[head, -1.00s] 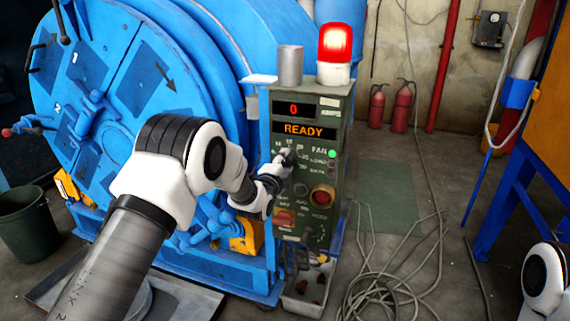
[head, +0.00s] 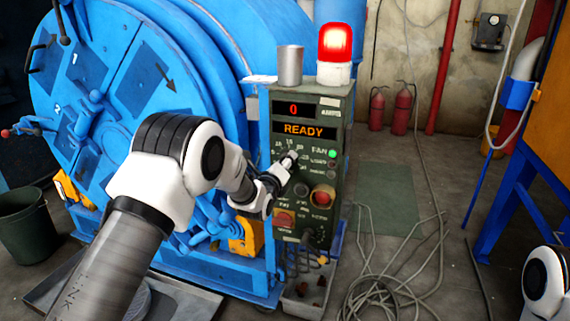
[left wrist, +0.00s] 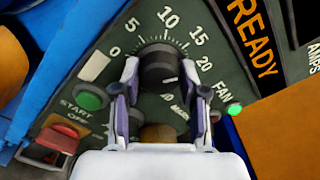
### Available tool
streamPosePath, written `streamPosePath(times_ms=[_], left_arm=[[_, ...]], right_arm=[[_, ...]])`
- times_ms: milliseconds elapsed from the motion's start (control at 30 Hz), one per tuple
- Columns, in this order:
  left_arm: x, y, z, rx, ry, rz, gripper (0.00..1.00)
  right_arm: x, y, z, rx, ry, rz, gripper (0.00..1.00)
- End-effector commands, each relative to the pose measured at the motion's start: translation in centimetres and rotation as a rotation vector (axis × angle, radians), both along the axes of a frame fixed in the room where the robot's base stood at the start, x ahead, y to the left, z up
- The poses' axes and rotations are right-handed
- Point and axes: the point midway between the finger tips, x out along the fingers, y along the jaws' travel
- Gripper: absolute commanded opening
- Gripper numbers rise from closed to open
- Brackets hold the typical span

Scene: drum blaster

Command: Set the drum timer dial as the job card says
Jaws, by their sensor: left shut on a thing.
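The timer dial (left wrist: 160,68) is a black round knob on the green control panel (head: 313,220), ringed by marks 0, 5, 10, 15 and 20 in the left wrist view. My left gripper (left wrist: 160,85) is shut on the dial, one finger on each side; it also shows in the head view (head: 289,160). The knob's pointer is hard to read; a light mark is near its upper edge, toward 10. The panel displays read 0 (head: 293,109) and READY (head: 304,129). The job card is not clearly readable; a white sheet (head: 259,79) lies beside the panel top. My right gripper is out of view.
A green START button (left wrist: 90,97) and a red switch (left wrist: 62,138) sit beside the dial. A lit red beacon (head: 335,42) and a metal cup (head: 290,66) stand on the panel. The blue drum (head: 150,70) is behind. Loose cables (head: 390,280) lie on the floor.

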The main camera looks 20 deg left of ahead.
Motion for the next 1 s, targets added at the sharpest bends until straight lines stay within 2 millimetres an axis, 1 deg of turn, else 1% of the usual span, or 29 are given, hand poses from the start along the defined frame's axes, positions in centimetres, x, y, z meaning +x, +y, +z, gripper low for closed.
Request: streamPosePath(times_ms=[200, 400, 633, 967, 1000], left_arm=[[-0.03, -0.04, -0.16, 0.146, -0.002, 0.000, 0.08], [-0.03, -0.05, -0.17, 0.230, -0.004, -0.001, 0.08], [-0.04, -0.05, -0.17, 0.267, -0.006, -0.001, 0.08], [-0.04, -0.05, -0.18, 0.269, -0.005, -0.001, 0.08], [-0.04, -0.05, -0.19, 0.269, -0.005, -0.001, 0.46]], right_arm=[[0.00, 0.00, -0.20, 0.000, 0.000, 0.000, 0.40], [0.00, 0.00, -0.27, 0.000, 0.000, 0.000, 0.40], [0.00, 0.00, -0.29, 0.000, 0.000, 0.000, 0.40], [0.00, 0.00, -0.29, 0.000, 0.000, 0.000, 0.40], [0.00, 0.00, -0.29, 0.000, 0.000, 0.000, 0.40]])
